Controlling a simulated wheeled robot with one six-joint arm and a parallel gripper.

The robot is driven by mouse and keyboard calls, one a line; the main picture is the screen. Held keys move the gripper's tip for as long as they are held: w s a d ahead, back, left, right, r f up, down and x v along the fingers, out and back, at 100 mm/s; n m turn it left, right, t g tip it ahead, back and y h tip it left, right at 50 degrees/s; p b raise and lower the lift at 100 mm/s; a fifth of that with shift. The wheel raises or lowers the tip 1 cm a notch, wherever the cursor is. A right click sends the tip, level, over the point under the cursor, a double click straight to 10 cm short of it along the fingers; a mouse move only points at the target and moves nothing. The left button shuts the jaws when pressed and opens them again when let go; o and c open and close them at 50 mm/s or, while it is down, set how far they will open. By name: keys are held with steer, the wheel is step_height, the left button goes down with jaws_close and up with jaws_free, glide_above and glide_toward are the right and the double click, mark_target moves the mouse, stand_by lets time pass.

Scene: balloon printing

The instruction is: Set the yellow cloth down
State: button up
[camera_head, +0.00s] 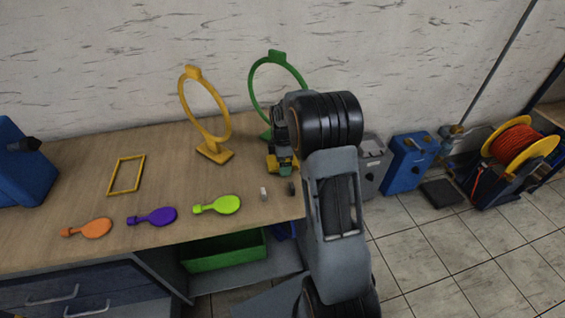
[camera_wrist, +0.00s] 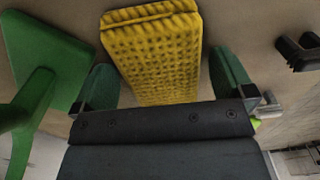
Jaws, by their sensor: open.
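The yellow cloth (camera_wrist: 152,60) is a folded, bumpy pad in the wrist view. It lies on the wooden table top between the two green fingertips of my gripper (camera_wrist: 165,85). The fingers stand apart, with a visible gap on each side of the cloth, so the gripper is open around it. The cloth's near end is hidden behind the dark gripper body. In the head view my gripper (camera_head: 283,163) is low over the table's right end, and the arm hides much of that spot.
A green ring stand (camera_head: 275,83) is just behind my gripper; its base (camera_wrist: 42,60) is close at left in the wrist view. Balloons (camera_head: 217,205) lie along the front.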

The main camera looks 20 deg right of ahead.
steer(key=shift+c, duration=0.2)
steer(key=c, duration=1)
steer(key=shift+o, duration=0.2)
steer(key=shift+r, duration=0.1)
